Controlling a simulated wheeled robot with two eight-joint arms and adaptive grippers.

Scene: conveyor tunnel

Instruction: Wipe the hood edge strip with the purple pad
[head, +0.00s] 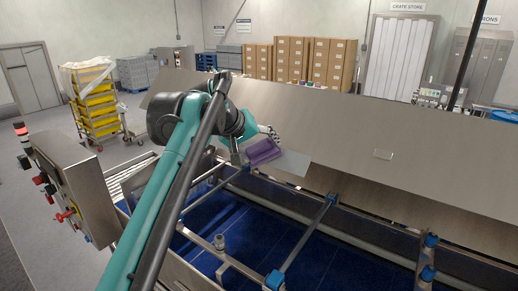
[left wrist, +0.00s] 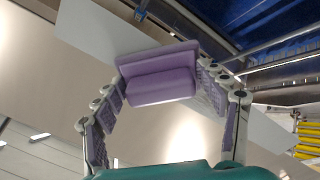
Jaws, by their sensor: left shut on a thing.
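The purple pad (head: 263,152) is held in my left gripper (head: 258,143), close to the lower edge of the sloping steel hood (head: 370,140). In the left wrist view the pad (left wrist: 160,76) sits between the two fingers of the left gripper (left wrist: 164,88), which is shut on it. A lighter flat strip (head: 291,164) lies at the hood's lower edge, just right of and behind the pad. It also shows in the left wrist view (left wrist: 88,28), partly hidden by the pad and fingers. I cannot tell whether pad and strip touch. My right gripper is out of view.
Below the hood is a blue conveyor bed (head: 240,225) with steel crossbars and blue clamps (head: 274,280). A control box (head: 70,190) with red knobs stands at the left. Yellow crates (head: 92,100) and stacked cartons (head: 315,60) are farther back.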

